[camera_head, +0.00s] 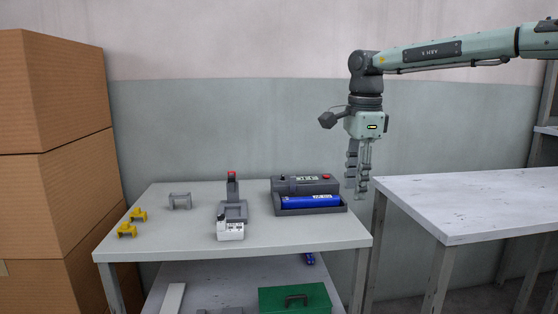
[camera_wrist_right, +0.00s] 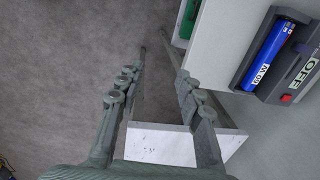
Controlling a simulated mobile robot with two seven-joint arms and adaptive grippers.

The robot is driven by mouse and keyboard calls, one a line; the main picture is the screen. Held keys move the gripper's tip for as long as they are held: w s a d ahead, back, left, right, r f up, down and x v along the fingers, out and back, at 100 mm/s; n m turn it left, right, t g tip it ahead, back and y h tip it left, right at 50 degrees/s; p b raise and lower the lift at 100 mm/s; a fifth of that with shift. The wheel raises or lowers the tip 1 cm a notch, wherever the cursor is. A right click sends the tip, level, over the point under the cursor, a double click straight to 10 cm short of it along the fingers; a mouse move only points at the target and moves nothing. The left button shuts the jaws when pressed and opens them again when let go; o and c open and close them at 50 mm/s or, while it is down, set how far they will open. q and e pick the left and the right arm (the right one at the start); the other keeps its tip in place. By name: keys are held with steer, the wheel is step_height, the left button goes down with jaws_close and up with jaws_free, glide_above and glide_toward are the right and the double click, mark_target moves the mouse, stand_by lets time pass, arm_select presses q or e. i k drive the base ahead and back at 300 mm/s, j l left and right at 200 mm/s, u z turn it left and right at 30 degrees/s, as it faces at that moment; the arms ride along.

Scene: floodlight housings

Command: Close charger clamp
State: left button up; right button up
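A dark grey charger-like unit (camera_head: 291,186) with a red button stands at the back right of the small table. A blue cylinder (camera_head: 311,201) lies in its front tray. The right wrist view shows the unit (camera_wrist_right: 283,66) with an "OFF" label and the cylinder (camera_wrist_right: 269,58) marked "60 W". Left of it, a grey fixture (camera_head: 235,211) has an upright, red-tipped arm (camera_head: 232,184); I cannot tell which part is the clamp. My right gripper (camera_head: 357,193) points down, open and empty, right of the unit and apart from it; its fingers (camera_wrist_right: 158,78) show spread. My left gripper is out of view.
A white labelled block (camera_head: 230,231) sits at the fixture's front. A grey bracket (camera_head: 180,201) and yellow pieces (camera_head: 132,222) lie to the left. A bare whitish table (camera_head: 470,205) stands right; cardboard boxes (camera_head: 55,170) stand left. A green case (camera_head: 295,299) is on the lower shelf.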

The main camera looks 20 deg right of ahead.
mark_target(293, 179)
steer(key=i, duration=1.15)
